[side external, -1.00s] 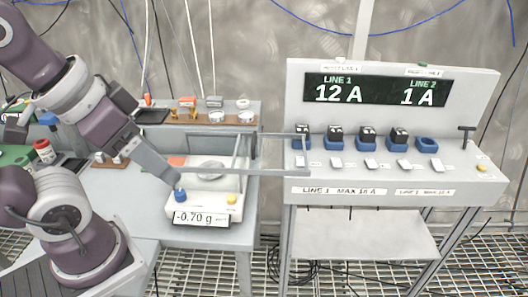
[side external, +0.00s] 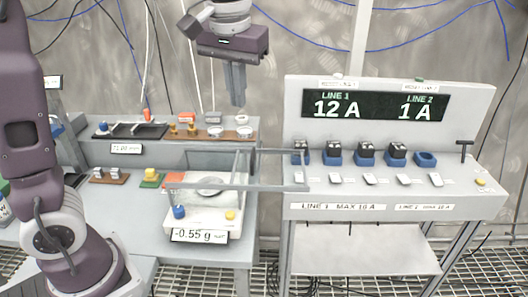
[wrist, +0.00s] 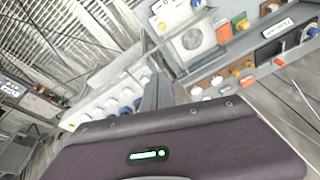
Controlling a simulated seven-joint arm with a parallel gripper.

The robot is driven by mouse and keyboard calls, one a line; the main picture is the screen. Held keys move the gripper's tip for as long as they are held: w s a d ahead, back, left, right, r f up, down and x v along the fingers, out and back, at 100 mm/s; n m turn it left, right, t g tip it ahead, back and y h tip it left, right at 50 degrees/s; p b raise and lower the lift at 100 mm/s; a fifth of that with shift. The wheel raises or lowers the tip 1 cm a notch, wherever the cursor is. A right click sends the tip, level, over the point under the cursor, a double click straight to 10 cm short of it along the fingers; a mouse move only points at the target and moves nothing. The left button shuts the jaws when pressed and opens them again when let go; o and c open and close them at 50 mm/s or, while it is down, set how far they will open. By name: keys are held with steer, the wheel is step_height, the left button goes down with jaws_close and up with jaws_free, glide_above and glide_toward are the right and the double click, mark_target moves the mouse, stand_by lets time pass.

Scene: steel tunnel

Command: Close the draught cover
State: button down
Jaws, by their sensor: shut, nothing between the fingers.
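The balance (side external: 205,215) stands on the grey bench with its round pan (side external: 210,184) showing and its display reading -0.55 g. The draught cover (side external: 275,187) is a clear, grey-edged frame. It sticks out to the right of the balance, across the gap to the console, so the cover stands open. In the wrist view the balance (wrist: 190,38) is at the top, with the cover partly hard to make out. My gripper (side external: 237,100) is shut and empty, pointing down above and behind the balance, apart from the cover. Its fingers also show in the wrist view (wrist: 157,95).
A console (side external: 390,190) at the right carries a dark display, several blue sockets and white switches. A raised shelf (side external: 185,148) behind the balance holds small weights and trays. Small blocks (side external: 108,176) sit at the bench's left. Cables hang behind.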

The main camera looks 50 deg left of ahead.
steer(key=w+f+n+g+y, duration=0.25)
steer(key=w+f, duration=0.25)
steer(key=w, duration=0.6)
steer(key=n+y, duration=0.2)
steer(key=n, duration=0.1)
glide_above(263, 170)
steer(key=w+d, duration=0.3)
steer(key=shift+m, duration=0.25)
step_height(263, 170, down, 16)
steer(key=shift+s+a+r, duration=0.1)
steer(key=shift+a+r, duration=0.05)
steer(key=shift+r, duration=0.1)
steer(key=shift+s+a+f, duration=0.2)
steer(key=shift+s+a, duration=0.4)
steer(key=shift+s+a+f, duration=0.15)
steer(key=shift+s+a, duration=0.4)
steer(key=shift+a, duration=0.05)
steer(key=shift+s+a, duration=0.2)
steer(key=s+a, duration=1.3)
